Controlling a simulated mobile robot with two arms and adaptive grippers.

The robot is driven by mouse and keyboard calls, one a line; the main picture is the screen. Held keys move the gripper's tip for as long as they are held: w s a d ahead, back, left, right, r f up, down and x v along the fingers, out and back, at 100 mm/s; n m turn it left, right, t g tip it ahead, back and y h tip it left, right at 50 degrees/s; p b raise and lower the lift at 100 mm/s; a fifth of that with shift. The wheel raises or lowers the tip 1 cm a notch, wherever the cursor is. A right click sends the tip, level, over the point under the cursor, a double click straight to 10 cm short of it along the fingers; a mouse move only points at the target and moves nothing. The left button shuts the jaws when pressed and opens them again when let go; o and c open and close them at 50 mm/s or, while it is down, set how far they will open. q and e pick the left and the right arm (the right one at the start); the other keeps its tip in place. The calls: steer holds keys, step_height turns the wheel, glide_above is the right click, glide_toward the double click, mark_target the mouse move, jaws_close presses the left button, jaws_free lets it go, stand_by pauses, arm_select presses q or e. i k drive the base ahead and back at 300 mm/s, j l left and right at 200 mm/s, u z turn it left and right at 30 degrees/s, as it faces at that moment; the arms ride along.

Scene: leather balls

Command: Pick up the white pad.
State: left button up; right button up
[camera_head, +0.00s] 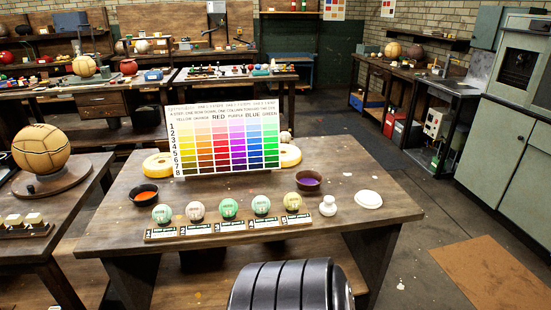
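A round white pad (368,199) lies flat on the right part of the wooden table (340,163), near its right front. It is uncovered, with nothing on it that I can see. A small white knobbed object (328,206) stands to its left, apart from it. Neither of my grippers shows in the head view.
A colour chart board (224,138) stands mid-table, with yellow rings behind it. Several small balls (228,208) sit on labelled stands at the front. A bowl of purple (307,182) and a bowl of orange (144,195) flank them.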

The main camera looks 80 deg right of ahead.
mark_target(327, 208)
steer(key=z, duration=2.25)
